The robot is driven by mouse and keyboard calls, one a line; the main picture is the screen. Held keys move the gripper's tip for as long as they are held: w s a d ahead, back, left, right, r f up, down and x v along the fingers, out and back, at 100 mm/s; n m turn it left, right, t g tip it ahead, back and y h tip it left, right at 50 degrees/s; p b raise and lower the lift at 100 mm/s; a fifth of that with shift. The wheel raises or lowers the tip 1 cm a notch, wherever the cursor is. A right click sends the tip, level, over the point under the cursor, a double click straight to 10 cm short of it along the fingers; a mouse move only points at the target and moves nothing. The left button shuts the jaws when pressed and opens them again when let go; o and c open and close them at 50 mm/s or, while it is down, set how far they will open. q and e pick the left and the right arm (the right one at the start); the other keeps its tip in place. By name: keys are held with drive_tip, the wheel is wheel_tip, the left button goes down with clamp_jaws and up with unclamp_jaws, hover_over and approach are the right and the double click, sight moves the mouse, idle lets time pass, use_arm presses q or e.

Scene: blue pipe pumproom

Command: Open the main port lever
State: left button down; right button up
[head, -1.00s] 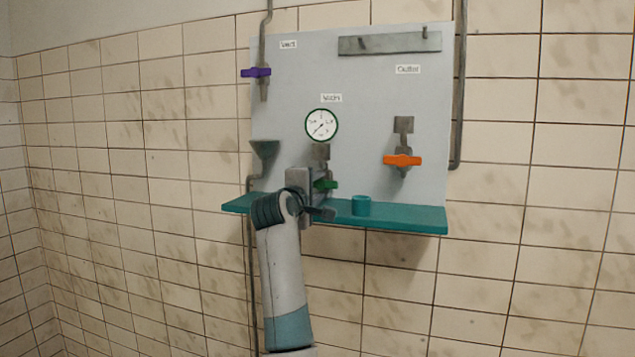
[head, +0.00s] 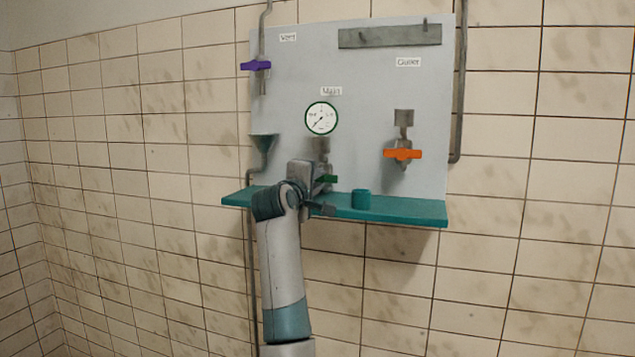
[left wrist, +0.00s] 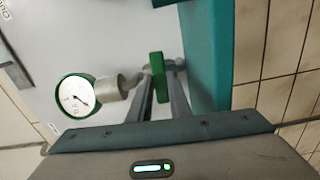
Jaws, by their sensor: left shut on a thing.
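The main port lever (head: 328,179) is a small green handle on a grey valve below the round gauge, under the label "Main" (head: 331,91). In the left wrist view, the green lever (left wrist: 156,76) lies between the two grey fingers. My left gripper (head: 316,183) is at the valve and shut on the lever; its fingers (left wrist: 161,88) show better in the left wrist view. In the head view my wrist hides the left part of the lever and some of the valve. My right gripper is in neither view.
An orange lever (head: 403,154) is on the outlet valve at right, and a purple lever (head: 256,65) on the vent pipe at upper left. A teal shelf (head: 400,210) runs just below, with a teal cup (head: 361,199) on it. A funnel (head: 263,143) is at left.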

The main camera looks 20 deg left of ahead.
use_arm(q)
drive_tip(key=m+b, duration=0.2)
drive_tip(key=m, duration=0.4)
drive_tip(key=shift+f+b, duration=0.2)
drive_tip(key=shift+b, duration=0.1)
drive_tip(key=m+b, duration=0.1)
drive_tip(key=m, duration=0.4)
drive_tip(key=shift+m, duration=0.3)
drive_tip(key=m+b, duration=0.1)
drive_tip(key=m, duration=0.4)
drive_tip(key=shift+m, duration=0.3)
drive_tip(key=c, duration=1.6)
unclamp_jaws()
drive_tip(key=shift+c, duration=0.2)
drive_tip(key=shift+r, duration=0.15)
drive_tip(key=shift+s, duration=0.1)
